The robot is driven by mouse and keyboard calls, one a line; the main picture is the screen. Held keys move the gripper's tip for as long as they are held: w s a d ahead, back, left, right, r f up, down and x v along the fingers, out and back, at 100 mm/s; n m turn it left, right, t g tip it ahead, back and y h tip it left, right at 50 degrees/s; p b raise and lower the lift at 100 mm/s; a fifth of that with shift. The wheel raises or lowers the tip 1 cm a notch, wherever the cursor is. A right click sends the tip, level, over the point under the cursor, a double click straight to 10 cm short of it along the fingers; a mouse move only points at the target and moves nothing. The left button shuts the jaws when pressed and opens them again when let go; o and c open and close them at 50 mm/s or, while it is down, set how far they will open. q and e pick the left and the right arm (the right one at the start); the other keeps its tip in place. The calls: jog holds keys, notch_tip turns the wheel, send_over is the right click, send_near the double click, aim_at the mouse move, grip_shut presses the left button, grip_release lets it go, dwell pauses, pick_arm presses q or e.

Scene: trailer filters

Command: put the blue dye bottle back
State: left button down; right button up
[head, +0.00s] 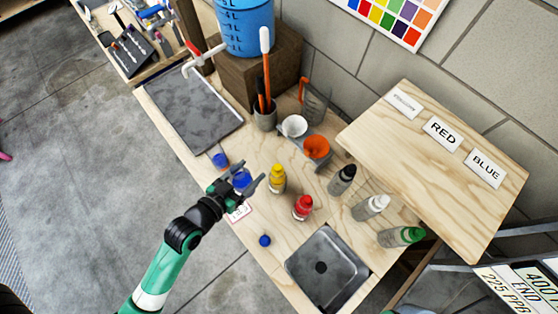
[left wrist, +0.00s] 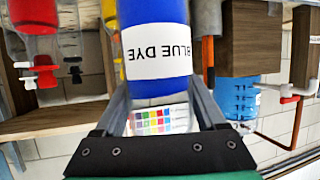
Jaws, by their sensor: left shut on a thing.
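The blue dye bottle (head: 241,178) is between the fingers of my left gripper (head: 250,177), near the front-left edge of the wooden bench (head: 232,243). My left gripper is shut on it. In the left wrist view the bottle (left wrist: 158,80) fills the space between the fingers, its white BLUE DYE label upside down. I cannot tell whether its base touches the bench. My right gripper is not in view.
Yellow (head: 277,179) and red (head: 303,207) bottles stand right of the gripper. Black, white and green-capped bottles stand farther right. A metal sink (head: 300,262) and a raised board (head: 450,190) are right.

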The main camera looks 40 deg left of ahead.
pick_arm(q)
jog(key=shift+d+r, duration=0.2)
jog(key=shift+d, duration=0.2)
jog(key=w+a+f+b, duration=0.2)
jog(key=w+f, duration=0.2)
jog(key=w+a+f+b, duration=0.2)
jog(key=w+f+b, duration=0.1)
jog(key=w+f, duration=0.1)
jog(key=w+a+f+b, duration=0.2)
jog(key=w+f, duration=0.2)
jog(key=shift+w+a+f+b, duration=0.15)
jog(key=shift+a+f+b, duration=0.15)
jog(key=shift+a+f, duration=0.1)
jog(key=shift+f, duration=0.2)
jog(key=shift+r, duration=0.1)
